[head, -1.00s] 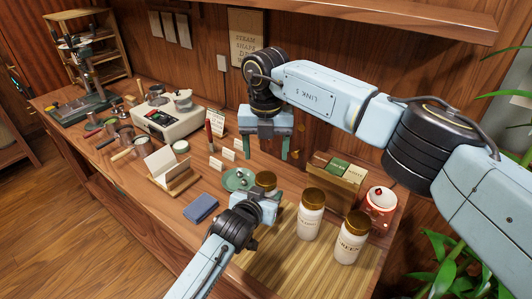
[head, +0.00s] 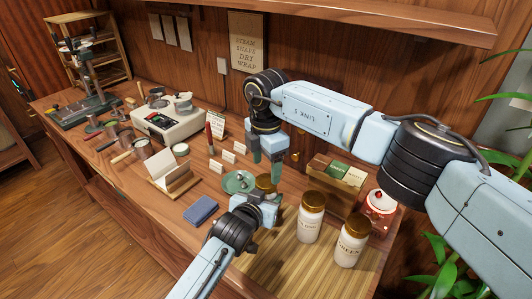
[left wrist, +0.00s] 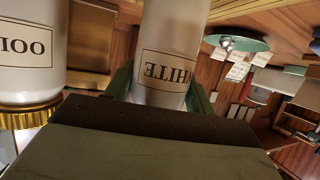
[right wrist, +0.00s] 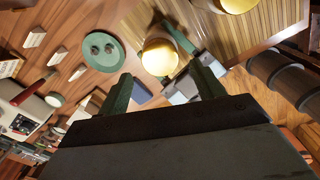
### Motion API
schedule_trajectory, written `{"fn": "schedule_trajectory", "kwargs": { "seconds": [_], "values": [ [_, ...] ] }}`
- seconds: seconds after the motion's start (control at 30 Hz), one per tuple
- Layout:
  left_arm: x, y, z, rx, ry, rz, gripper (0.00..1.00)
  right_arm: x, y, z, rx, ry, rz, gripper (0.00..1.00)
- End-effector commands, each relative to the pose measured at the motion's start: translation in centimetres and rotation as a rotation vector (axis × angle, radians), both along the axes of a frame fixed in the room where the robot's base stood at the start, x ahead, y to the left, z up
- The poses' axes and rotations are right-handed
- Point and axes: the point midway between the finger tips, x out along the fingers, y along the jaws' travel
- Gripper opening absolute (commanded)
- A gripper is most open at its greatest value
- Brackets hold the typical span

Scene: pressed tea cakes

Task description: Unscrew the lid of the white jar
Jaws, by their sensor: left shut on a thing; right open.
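The white jar (left wrist: 165,75), labelled WHITE, stands between the fingers of my left gripper (left wrist: 160,85), which is shut on its body. In the head view my left gripper (head: 268,205) hides most of the jar, and its gold lid (head: 266,183) shows above. My right gripper (head: 265,155) is open, above and behind the jar, with nothing between its fingers. In the right wrist view the lid (right wrist: 159,57) lies beyond the open fingertips of my right gripper (right wrist: 165,90), apart from them.
Two other gold-lidded jars, the oolong one (head: 310,218) and the green one (head: 351,240), stand right of the white jar on the bamboo mat (head: 275,265). A green saucer (head: 232,181) sits close on the left. A wooden box (head: 338,173) and a red-white canister (head: 379,204) stand behind.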

Motion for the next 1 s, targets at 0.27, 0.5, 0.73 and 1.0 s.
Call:
{"fn": "schedule_trajectory", "kwargs": {
  "seconds": [0.27,0.5,0.73,1.0],
  "values": [
    [-0.1,0.0,-0.1,0.001,0.003,0.0,0.0,0.0,0.1,-3.8,-0.001,0.001,0.002,0.67],
    [-0.1,0.0,-0.1,0.001,0.003,0.0,0.0,0.0,0.0,-4.5,-0.002,-0.001,0.003,0.67],
    [-0.1,0.0,-0.2,0.001,0.004,0.0,0.0,0.0,0.0,-4.5,-0.001,-0.001,0.003,0.58],
    [-0.1,0.0,-0.2,0.001,0.004,0.0,0.0,0.0,0.0,-4.5,-0.001,-0.001,0.003,0.23]
  ]
}}
